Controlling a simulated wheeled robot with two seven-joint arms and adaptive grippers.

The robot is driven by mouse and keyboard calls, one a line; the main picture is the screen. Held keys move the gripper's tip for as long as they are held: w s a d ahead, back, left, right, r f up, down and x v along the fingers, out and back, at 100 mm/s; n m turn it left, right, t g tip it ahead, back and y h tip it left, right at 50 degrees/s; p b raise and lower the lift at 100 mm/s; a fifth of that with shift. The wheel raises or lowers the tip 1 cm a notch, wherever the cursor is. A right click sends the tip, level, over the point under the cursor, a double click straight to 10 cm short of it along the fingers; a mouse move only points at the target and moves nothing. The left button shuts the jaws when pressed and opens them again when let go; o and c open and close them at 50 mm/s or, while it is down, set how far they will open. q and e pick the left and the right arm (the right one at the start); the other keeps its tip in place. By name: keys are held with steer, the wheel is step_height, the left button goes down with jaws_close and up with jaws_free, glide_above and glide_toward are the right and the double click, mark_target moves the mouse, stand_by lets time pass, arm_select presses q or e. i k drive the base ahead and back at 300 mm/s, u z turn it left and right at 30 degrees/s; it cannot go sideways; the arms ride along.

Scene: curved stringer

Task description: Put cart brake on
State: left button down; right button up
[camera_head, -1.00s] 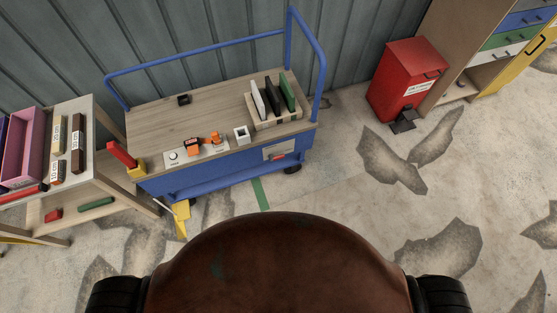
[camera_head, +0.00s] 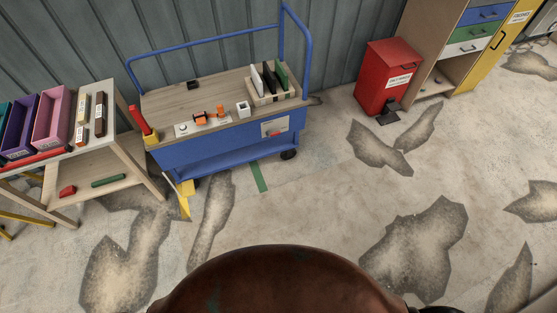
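The blue cart (camera_head: 205,152) with a wooden top (camera_head: 215,88) and blue tube rails stands against the grey wall, left of centre. A pale plate with a small red part (camera_head: 274,131) is on its front side, near the right end; I cannot tell whether this is the brake or how it is set. A dark wheel (camera_head: 289,154) shows under the right end. A red upright handle (camera_head: 139,119) sits in a yellow holder at the left corner. Neither of my grippers is in view.
On the cart are a holder with upright panels (camera_head: 268,80), a white square cup (camera_head: 243,108) and orange-black tools (camera_head: 205,117). A wooden table with bins (camera_head: 51,118) stands left. A red pedal bin (camera_head: 388,77) and cabinet (camera_head: 465,55) stand right. The floor before the cart is open.

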mark_target(269, 135)
steer(key=k, duration=0.15)
steer(key=z, duration=0.3)
steer(key=i, duration=0.75)
steer(key=z, duration=0.7)
